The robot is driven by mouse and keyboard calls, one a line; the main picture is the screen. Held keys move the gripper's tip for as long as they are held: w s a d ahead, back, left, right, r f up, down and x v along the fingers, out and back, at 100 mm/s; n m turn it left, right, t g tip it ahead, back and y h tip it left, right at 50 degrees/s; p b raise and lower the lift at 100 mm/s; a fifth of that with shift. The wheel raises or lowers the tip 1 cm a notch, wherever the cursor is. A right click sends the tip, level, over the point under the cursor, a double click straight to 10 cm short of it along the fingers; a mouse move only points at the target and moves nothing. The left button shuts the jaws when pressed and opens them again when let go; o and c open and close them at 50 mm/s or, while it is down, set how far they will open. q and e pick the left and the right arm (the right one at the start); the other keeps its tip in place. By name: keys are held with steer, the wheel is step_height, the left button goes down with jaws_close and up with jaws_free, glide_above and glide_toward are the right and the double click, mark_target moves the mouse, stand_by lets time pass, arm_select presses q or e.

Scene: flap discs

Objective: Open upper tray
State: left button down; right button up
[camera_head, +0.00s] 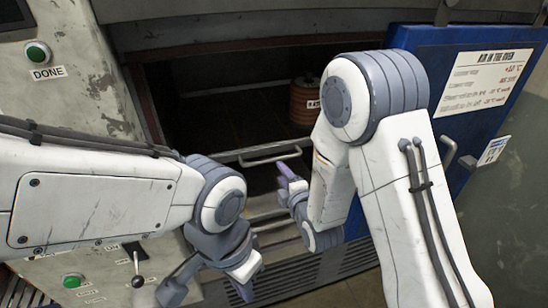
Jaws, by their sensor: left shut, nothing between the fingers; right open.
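The upper tray (236,155) sits in the dark oven opening, its metal front edge and bar handle (270,155) facing me. A stack of reddish-brown flap discs (305,104) with a white label stands at the right inside the opening. My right gripper (283,178) is open just below and in front of the handle, with no visible hold on it. My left gripper (244,290) is shut and empty, lower down in front of the oven's lower front. My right arm hides the right end of the tray front.
A blue door (465,85) with a paper sheet stands open at the right. A worn grey panel with a green DONE button (38,53) is at the left. A lower panel has another green button (73,281) and a black-knobbed lever (137,281).

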mark_target(273, 160)
steer(key=p+x, duration=0.3)
steer(key=x, duration=0.5)
steer(key=shift+w+r, duration=0.1)
steer(key=shift+w, duration=0.1)
steer(key=shift+w+a, duration=0.1)
steer(key=shift+w, duration=0.3)
jaws_close()
stand_by(0.8)
